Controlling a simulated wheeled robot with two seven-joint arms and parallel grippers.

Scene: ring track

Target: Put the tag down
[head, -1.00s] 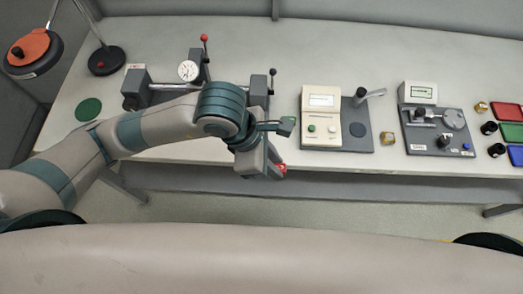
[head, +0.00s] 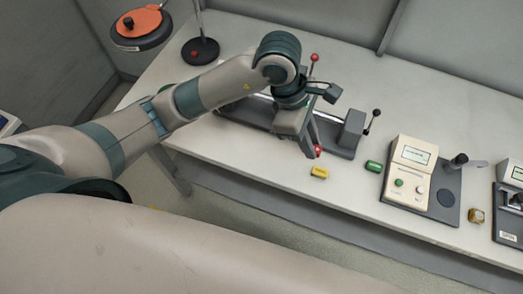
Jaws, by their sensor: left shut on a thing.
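My left gripper (head: 311,147) reaches in from the left over the bench (head: 268,160) and is shut on a small red tag (head: 318,151). Only part of the tag shows at the fingertips. It is near the front of the bench, and I cannot tell whether it touches the surface. A yellow tag-like piece (head: 319,173) lies just below the gripper near the front edge. A green piece (head: 373,166) lies to its right. My right gripper is not in view.
A grey fixture with a rail (head: 352,131) stands behind and beside my gripper, with a black-knobbed lever. A beige instrument (head: 409,180) stands to the right, a brass nut (head: 476,215) beyond it. A black lamp base (head: 201,51) stands at the back left.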

